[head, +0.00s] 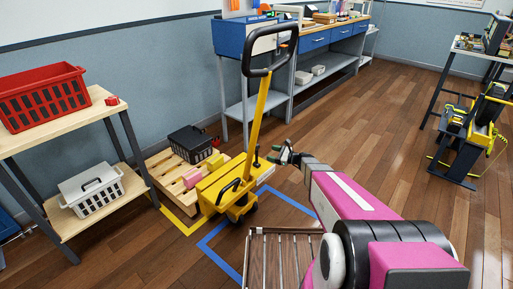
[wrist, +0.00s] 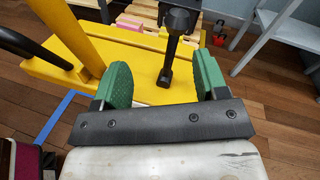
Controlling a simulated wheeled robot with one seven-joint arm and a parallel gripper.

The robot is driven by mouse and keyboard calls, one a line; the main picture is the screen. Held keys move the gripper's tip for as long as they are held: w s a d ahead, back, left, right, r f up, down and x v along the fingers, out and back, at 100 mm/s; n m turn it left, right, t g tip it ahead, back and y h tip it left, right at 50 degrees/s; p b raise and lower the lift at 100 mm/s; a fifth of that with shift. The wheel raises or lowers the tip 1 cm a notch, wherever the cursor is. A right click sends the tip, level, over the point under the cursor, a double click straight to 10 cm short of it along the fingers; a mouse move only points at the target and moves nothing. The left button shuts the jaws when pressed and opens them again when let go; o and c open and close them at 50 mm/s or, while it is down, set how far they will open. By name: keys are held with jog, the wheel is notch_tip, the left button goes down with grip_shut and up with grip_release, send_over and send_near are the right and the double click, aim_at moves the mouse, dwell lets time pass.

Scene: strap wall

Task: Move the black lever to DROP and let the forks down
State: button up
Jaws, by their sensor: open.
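The yellow pallet truck (head: 226,186) stands with its forks toward the wooden pallet (head: 165,165), and its tall handle has a black loop grip. The black lever (head: 256,157) stands upright on its body. In the wrist view the lever (wrist: 179,20) has a thick knob on top and a thin shaft. My gripper (head: 283,154) is open and empty, just right of the lever in the head view. In the wrist view its green fingers (wrist: 166,75) stand apart, with the lever showing in the gap beyond them. I cannot read any DROP mark. The fork height is unclear.
A black crate (head: 190,143) and a pink block (head: 192,178) are by the pallet. A curved black bar (wrist: 35,47) is left of my fingers. A brown slatted thing (head: 280,255) stands in front. Open floor (head: 350,125) lies to the right.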

jog(key=w+m+t, duration=0.1)
jog(key=w+m, duration=0.1)
send_over(257, 154)
jog(key=shift+w+a+f, duration=0.15)
jog(key=shift+w, duration=0.2)
jog(key=shift+c, duration=0.3)
